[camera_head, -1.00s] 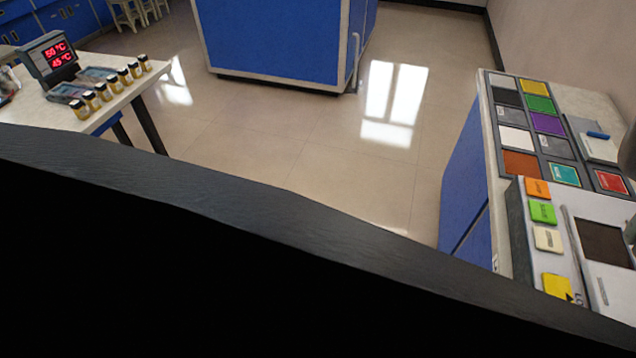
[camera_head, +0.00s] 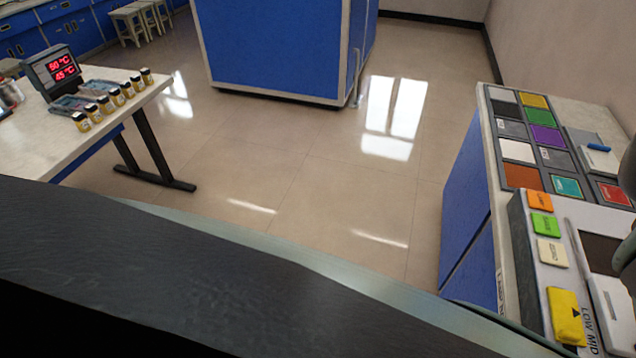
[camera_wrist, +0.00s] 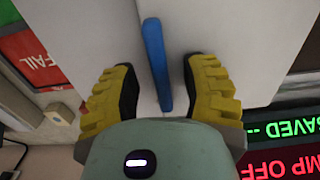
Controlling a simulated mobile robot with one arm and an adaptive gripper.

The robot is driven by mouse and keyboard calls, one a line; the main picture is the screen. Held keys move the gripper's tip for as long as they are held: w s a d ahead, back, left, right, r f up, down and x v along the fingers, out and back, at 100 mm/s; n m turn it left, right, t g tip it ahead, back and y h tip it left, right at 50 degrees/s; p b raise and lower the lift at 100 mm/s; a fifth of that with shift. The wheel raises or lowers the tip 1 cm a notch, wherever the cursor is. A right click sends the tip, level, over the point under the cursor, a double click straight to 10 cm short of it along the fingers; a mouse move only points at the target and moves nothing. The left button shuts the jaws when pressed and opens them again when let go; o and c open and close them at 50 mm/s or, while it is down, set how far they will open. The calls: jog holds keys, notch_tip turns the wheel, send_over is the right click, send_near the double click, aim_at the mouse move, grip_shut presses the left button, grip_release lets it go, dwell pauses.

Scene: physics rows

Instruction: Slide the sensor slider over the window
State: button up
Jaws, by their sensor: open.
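A white device (camera_head: 549,245) stands at the right edge of the head view. Its dark brown window (camera_head: 602,253) is partly uncovered, with a white slab (camera_head: 612,312) just below it that looks like the sensor slider. My gripper (camera_wrist: 160,88) is open in the wrist view, its yellow-and-black fingers on either side of a blue bar (camera_wrist: 156,60) on a white surface. The bar also shows on a white pad (camera_head: 600,160) in the head view. I cannot tell whether the fingers touch the bar. The fingers are not visible in the head view.
Coloured tiles in a dark rack (camera_head: 517,153) lie behind the device. A red FAIL tile (camera_wrist: 38,58) and a display with green and red text (camera_wrist: 285,133) flank my gripper. A table (camera_head: 50,140) with several small jars stands at left. Floor between is clear.

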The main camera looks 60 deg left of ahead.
jog(key=shift+f, duration=0.1)
jog(key=shift+o, duration=0.5)
grip_shut()
